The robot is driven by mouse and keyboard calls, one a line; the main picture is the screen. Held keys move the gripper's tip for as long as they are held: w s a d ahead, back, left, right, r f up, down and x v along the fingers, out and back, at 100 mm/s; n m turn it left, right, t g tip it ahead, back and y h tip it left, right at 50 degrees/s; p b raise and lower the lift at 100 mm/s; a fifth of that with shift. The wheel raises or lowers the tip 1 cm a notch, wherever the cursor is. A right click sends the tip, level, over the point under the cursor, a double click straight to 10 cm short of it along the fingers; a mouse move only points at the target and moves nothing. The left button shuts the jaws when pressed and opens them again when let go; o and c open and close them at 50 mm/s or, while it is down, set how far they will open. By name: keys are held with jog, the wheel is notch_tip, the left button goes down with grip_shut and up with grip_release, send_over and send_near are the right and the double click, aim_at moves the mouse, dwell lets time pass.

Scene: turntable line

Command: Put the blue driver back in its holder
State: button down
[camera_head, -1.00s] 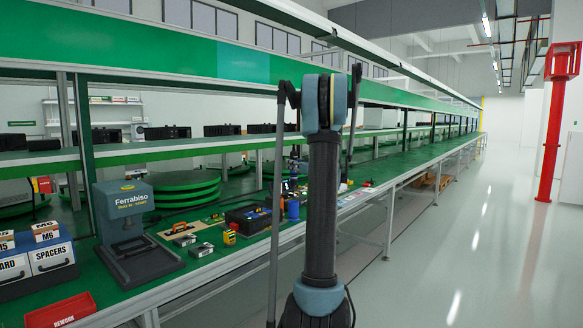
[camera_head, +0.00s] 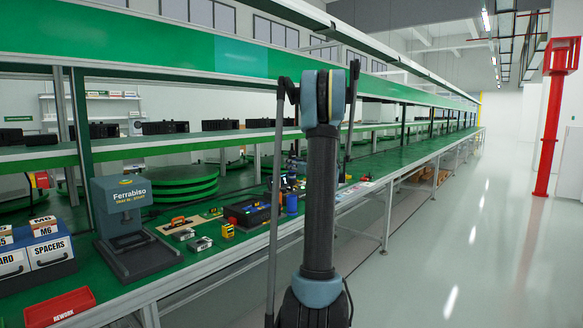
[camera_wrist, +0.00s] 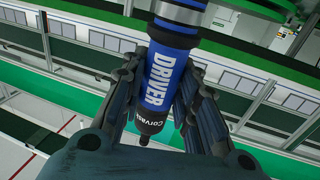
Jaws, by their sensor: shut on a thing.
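The blue driver (camera_wrist: 164,80) shows in the wrist view, with a blue body, white "DRIVER" lettering and a black nose end marked "Corvano" or similar. My gripper (camera_wrist: 167,72) is shut on its body, one finger on each side. The nose end points down toward my palm in that picture, and the other end runs out of the top edge. In the head view my gripper and the driver cannot be made out, with my arm column in the middle of the picture. I cannot identify the holder in either view.
A long green bench carries a grey Ferrabiso press (camera_head: 124,225), a red REWORK bin (camera_head: 62,305), blue drawer boxes (camera_head: 42,250), a yellow item (camera_head: 228,230) and a blue cylinder (camera_head: 292,204). A shelf (camera_head: 160,149) runs above. The floor at right is clear, with a red post (camera_head: 550,130).

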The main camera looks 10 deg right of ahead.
aim_at(294, 184)
jog(key=shift+f, duration=0.15)
jog(key=shift+f, duration=2)
jog(key=shift+f, duration=2.8)
jog(key=c, duration=1.2)
grip_release()
jog(key=shift+s, duration=0.15)
jog(key=v, duration=1.1)
jog(key=shift+s+d, duration=0.2)
jog(key=shift+s, duration=0.1)
